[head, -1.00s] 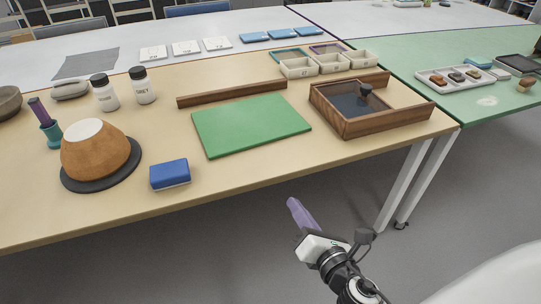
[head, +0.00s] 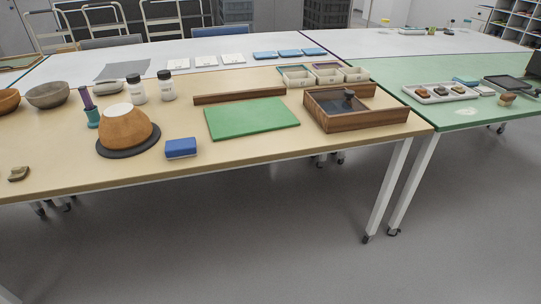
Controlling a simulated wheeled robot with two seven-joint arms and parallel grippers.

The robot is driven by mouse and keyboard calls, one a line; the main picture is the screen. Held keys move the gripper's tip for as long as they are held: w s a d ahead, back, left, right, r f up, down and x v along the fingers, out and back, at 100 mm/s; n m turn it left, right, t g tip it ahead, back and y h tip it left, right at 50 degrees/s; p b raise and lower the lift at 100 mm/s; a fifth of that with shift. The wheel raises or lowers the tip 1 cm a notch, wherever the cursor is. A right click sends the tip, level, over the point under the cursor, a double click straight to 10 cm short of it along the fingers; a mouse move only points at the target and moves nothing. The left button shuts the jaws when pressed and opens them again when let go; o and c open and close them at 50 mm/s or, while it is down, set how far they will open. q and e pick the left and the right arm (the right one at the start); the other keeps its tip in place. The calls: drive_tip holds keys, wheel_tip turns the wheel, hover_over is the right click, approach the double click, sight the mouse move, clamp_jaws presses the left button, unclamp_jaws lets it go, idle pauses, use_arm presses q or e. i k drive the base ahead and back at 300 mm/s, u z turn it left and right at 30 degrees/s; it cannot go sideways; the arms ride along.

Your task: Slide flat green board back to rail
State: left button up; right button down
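The flat green board (head: 252,118) lies on the wooden-topped table in the head view. The dark brown wooden rail (head: 239,96) lies just behind it, along its far edge. A thin strip of table seems to show between board and rail at the left; I cannot tell if they touch at the right. Neither of my grippers is in view.
A wooden tray box (head: 355,121) stands close to the board's right. A blue block (head: 181,148) and an upturned brown bowl (head: 125,127) on a dark disc are to the left. Two white bottles (head: 166,86) stand behind. The table in front of the board is clear.

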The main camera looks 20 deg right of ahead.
sight(227, 122)
drive_tip(key=z, duration=0.5)
drive_tip(key=k, duration=0.25)
drive_tip(key=u, duration=1.3)
drive_tip(key=i, duration=0.95)
drive_tip(key=z, duration=0.9)
drive_tip(key=i, duration=0.7)
drive_tip(key=z, duration=0.75)
